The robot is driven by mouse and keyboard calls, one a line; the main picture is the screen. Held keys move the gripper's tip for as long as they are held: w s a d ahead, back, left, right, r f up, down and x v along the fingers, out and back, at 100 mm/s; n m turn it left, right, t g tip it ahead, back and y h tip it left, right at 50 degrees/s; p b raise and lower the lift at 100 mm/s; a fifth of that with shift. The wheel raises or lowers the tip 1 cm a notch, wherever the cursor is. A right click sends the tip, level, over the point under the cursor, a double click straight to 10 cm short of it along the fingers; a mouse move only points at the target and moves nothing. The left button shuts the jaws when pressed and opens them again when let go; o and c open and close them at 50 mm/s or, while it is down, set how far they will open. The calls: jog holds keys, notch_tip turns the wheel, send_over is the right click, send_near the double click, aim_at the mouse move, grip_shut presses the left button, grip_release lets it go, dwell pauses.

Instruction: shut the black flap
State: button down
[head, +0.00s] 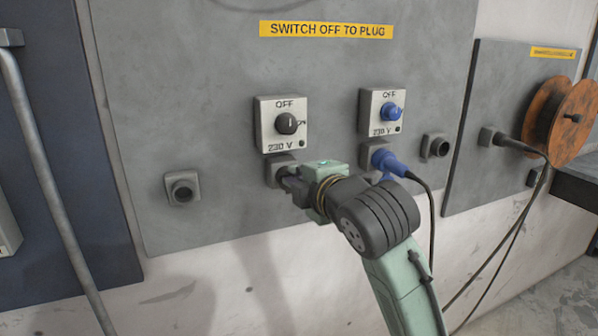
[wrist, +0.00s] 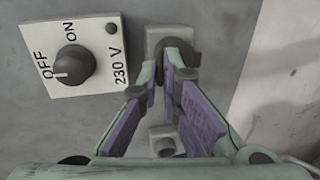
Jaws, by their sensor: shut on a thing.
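The grey socket (head: 279,168) below the black-knob switch is partly covered by my gripper. It also shows at the top of the wrist view (wrist: 166,36). A dark rounded part, seemingly the black flap (wrist: 190,57), shows at the socket's mouth behind the fingertips. My gripper (head: 287,178) reaches to this socket from the right. In the wrist view my gripper's fingers (wrist: 172,74) come together at the dark part and appear shut on it. The fingers hide much of the flap, so its exact angle cannot be told.
The black knob (head: 287,123) points to OFF. To the right are a blue knob (head: 391,111) and a blue plug (head: 389,163) with a hanging cable. Other sockets sit at the left (head: 182,188) and right (head: 435,147). An orange reel (head: 560,120) is further right.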

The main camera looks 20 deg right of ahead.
jog(key=c, duration=1.8)
grip_release()
jog(key=shift+s, duration=0.1)
jog(key=v, duration=1.2)
jog(key=shift+a, duration=0.1)
